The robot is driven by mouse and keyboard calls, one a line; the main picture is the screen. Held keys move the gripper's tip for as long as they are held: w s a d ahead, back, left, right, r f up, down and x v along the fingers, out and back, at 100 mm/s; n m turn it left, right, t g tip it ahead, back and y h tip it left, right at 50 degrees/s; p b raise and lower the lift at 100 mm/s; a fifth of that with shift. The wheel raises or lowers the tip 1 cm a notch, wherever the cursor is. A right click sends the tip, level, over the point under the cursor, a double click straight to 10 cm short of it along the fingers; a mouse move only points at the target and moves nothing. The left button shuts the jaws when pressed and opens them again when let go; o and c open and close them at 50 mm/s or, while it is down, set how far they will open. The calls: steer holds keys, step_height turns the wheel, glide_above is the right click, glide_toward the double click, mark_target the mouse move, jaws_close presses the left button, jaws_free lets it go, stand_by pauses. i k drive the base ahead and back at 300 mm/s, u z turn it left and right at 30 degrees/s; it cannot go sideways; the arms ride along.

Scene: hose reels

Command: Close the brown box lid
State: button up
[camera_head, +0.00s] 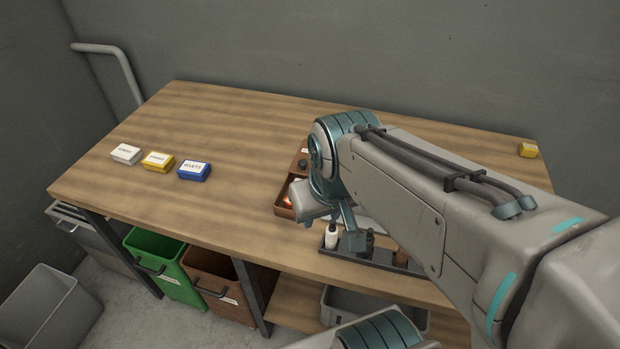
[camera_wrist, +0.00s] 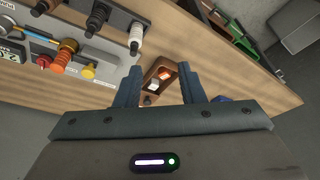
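The small brown box (camera_head: 283,211) stands on the workbench near its front edge, left of my arm, with orange and light things inside. Its lid (camera_head: 297,168) appears raised at the back, partly hidden by my arm. In the wrist view the open box (camera_wrist: 149,98) shows between my fingers, farther off, with orange and white contents. My gripper (camera_wrist: 161,68) is open with nothing between its fingertips. In the head view, my wrist hides part of the box and most of the gripper.
White, yellow and blue (camera_head: 193,171) small boxes sit at the left of the bench (camera_head: 230,130). A dark tray (camera_head: 345,254) of bottles stands right of the box at the front edge. Green (camera_head: 152,262) and brown bins are below. The bench's middle left is clear.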

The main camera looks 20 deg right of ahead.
mark_target(300, 165)
steer(key=k, duration=1.05)
steer(key=u, duration=0.8)
steer(key=i, duration=0.7)
steer(key=z, duration=0.65)
steer(key=i, duration=0.65)
steer(key=z, duration=0.75)
